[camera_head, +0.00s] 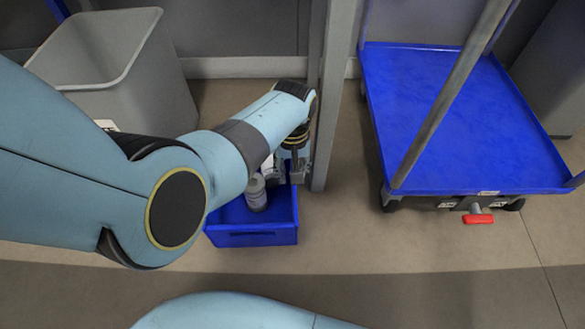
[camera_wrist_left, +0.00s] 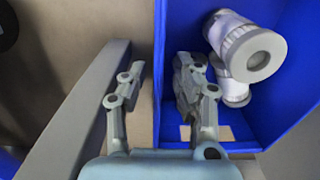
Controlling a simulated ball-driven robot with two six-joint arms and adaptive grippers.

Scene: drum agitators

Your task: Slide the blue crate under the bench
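The blue crate (camera_head: 250,238) stands on the floor, partly hidden behind my left arm. It holds grey-white cylindrical containers; one (camera_head: 256,193) shows in the head view and two show in the left wrist view (camera_wrist_left: 255,52). My left gripper (camera_head: 297,165) is at the crate's right rear side, partly hidden by its own wrist. In the left wrist view its fingers (camera_wrist_left: 158,72) are apart, one on each side of the crate's wall (camera_wrist_left: 159,30). I cannot tell whether they touch it. A grey upright (camera_head: 332,100), perhaps a bench leg, stands right beside the crate. My right gripper is out of view.
A grey bin (camera_head: 95,60) stands at the back left. A blue flat cart (camera_head: 440,120) with grey posts and a red pedal (camera_head: 478,219) stands at the right. A wall is behind. The floor (camera_head: 370,250) in front of the crate and cart is clear.

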